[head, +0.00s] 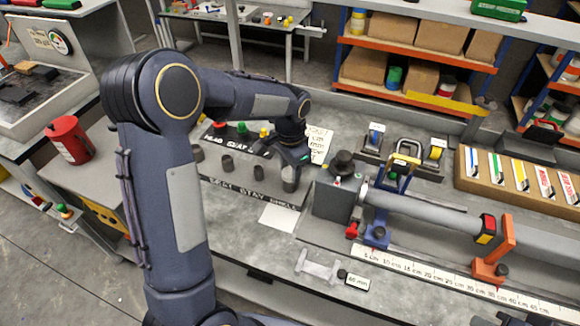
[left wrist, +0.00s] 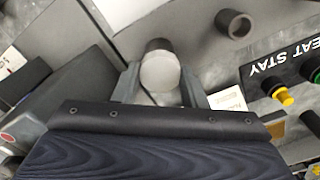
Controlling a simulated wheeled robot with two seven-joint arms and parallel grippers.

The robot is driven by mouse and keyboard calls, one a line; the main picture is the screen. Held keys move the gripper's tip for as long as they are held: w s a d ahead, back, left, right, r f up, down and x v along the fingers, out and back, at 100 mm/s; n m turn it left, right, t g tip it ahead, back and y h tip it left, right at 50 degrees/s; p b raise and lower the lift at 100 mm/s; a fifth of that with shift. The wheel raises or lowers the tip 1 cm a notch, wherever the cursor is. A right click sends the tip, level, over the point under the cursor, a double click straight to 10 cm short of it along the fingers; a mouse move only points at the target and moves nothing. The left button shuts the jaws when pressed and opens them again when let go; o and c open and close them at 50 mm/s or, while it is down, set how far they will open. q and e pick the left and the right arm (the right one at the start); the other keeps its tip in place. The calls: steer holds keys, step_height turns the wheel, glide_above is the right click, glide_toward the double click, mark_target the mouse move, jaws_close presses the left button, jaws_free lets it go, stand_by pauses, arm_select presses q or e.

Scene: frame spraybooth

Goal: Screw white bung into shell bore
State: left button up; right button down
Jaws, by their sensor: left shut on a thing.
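My left gripper (head: 293,163) reaches down at the right end of a grey panel (head: 240,188) lettered SEAT STAY. It is shut on a pale grey-white round bung (head: 290,178). In the left wrist view the bung's round end (left wrist: 160,72) sits between the two fingers (left wrist: 160,85), with a darker cylindrical part behind it. I cannot tell whether it still touches the panel. A grey tube (head: 430,215) lies clamped across the bench to the right, with a grey block (head: 335,200) at its left end. The shell bore is not clearly visible. My right gripper is not in view.
Several dark pegs stick out of the panel, one (left wrist: 235,24) beside the bung. Orange (head: 495,250) and blue (head: 377,235) clamps hold the tube. A ruler (head: 450,280) lies in front. A red can (head: 70,140) stands left. The bench front (head: 250,245) is mostly clear.

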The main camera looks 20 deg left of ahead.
arm_select(q)
steer(key=shift+m, duration=1.1)
steer(key=shift+m+p, duration=0.4)
steer(key=shift+m, duration=1.9)
steer(key=m+p, duration=0.1)
steer(key=m, duration=0.2)
steer(key=shift+m+p, duration=0.35)
steer(key=shift+m, duration=0.45)
